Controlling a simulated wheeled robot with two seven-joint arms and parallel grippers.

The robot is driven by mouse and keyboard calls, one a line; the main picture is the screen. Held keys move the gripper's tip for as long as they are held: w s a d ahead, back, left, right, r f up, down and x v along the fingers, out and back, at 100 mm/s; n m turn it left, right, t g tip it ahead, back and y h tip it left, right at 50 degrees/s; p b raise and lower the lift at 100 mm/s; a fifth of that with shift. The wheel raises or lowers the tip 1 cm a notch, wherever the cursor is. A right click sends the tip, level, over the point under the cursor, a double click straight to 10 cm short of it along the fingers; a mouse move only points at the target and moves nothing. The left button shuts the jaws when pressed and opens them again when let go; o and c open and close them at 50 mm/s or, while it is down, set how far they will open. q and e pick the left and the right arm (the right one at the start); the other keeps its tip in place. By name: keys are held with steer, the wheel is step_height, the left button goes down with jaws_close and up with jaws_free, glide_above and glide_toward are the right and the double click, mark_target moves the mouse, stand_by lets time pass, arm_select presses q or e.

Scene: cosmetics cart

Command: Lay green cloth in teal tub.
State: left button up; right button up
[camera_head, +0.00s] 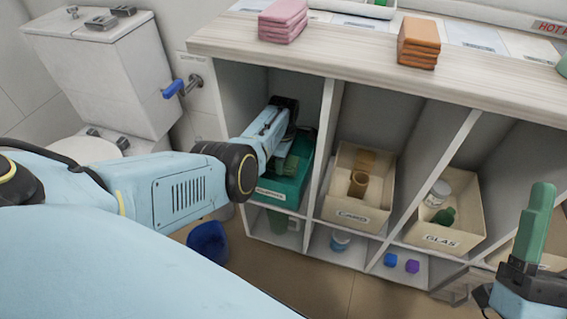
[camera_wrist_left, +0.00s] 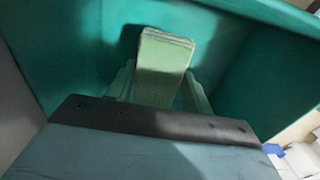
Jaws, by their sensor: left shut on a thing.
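The teal tub (camera_head: 290,190) sits in the upper left compartment of the shelf unit, with a label on its front. My left gripper (camera_head: 286,163) reaches into the tub from above. In the left wrist view its pale green fingers (camera_wrist_left: 160,88) are shut on the folded green cloth (camera_wrist_left: 163,60). The cloth is between the tub's teal walls (camera_wrist_left: 85,45); whether it touches the bottom is unclear. In the head view the arm hides most of the cloth. My right gripper (camera_head: 534,225) is at the lower right, away from the tub, its fingers pointing up; their gap is unclear.
Cream bins, one (camera_head: 350,210) beside the tub's compartment and another (camera_head: 440,238) further right, hold jars and other items. Pink folded cloths (camera_head: 283,22) and orange ones (camera_head: 418,45) lie on the countertop (camera_head: 350,52). Shelf dividers (camera_head: 322,145) bound the tub's compartment closely.

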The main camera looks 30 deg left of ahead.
steer(key=shift+s+r, duration=0.15)
steer(key=shift+s, duration=0.1)
arm_select(q)
steer(key=shift+f, duration=0.1)
arm_select(e)
steer(key=shift+t, duration=0.3)
